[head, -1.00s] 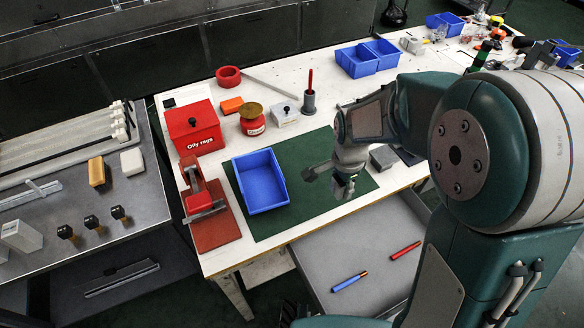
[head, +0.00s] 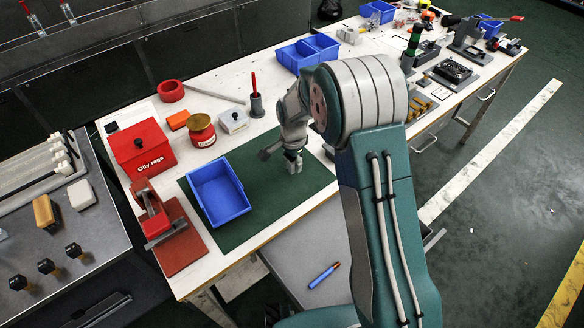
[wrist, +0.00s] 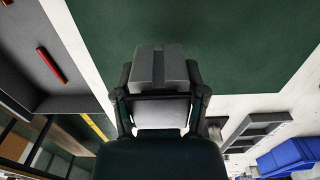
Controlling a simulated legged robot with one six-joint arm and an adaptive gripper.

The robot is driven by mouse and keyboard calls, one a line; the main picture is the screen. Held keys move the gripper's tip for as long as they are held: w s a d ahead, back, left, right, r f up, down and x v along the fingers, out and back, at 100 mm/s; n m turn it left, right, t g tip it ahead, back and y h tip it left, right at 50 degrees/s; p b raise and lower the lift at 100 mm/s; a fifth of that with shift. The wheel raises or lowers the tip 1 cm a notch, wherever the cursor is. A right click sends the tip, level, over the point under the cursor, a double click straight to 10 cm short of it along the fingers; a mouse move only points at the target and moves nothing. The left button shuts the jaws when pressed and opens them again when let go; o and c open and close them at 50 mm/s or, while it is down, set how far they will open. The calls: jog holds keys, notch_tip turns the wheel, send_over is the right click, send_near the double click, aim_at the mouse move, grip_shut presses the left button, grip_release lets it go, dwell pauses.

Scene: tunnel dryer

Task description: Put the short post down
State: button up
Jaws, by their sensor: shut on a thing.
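My gripper (head: 293,160) is over the right part of the green mat (head: 240,236) in the head view, pointing down. In the head view the piece is too small to make out at the fingertips. I cannot tell whether its lower end touches the mat.
A blue bin (head: 220,190) stands on the mat, left of my gripper. An open drawer with a blue marker (head: 323,276) is below the front edge.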

aim_at(292, 168)
jog(key=shift+w+f, duration=0.4)
jog(key=shift+f, duration=0.05)
notch_tip(292, 168, down, 3)
jog(key=shift+w+f, duration=0.1)
jog(key=shift+f, duration=0.05)
jog(key=o, duration=1.2)
